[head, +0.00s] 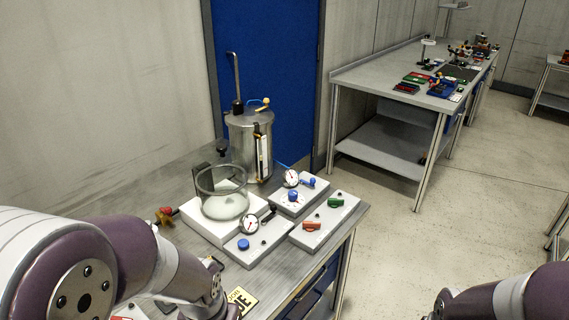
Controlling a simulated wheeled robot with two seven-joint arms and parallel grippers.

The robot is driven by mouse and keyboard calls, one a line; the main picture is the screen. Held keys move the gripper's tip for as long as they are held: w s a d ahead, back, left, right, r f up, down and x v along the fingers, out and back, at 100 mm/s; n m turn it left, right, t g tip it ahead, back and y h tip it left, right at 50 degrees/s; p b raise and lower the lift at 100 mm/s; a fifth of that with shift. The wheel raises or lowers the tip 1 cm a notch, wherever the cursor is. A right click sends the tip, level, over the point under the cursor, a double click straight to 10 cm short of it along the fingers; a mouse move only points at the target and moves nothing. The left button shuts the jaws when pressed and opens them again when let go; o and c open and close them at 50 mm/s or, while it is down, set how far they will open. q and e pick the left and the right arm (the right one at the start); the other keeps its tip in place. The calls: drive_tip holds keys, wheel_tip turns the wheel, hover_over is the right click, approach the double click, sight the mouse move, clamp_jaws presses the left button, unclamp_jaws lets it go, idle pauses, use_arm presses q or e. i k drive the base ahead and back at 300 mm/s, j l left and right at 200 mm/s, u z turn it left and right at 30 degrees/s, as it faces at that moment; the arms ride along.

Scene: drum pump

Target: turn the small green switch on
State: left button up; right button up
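A larger red switch (312,226) is on the same box, nearer to me. The green switch is too small to tell its position clearly. My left arm comes in over the near left of the bench, and its gripper does not show. My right arm shows only at the bottom right corner, away from the bench, with its gripper out of view.
Beside the switch box stand a box with a blue knob (292,196) and gauge, and another with a blue button (243,244). A glass vessel (222,193) on a white base and a metal drum (250,140) stand behind. Floor right of the bench is clear.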

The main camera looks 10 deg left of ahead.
sight(334, 203)
drive_tip(key=u, duration=1.05)
drive_tip(key=i+l+u, duration=0.15)
drive_tip(key=l+u, duration=0.7)
drive_tip(key=l, duration=0.25)
drive_tip(key=l+u, duration=0.45)
drive_tip(key=l, duration=0.95)
drive_tip(key=k+l+u, duration=0.1)
drive_tip(key=l, duration=0.65)
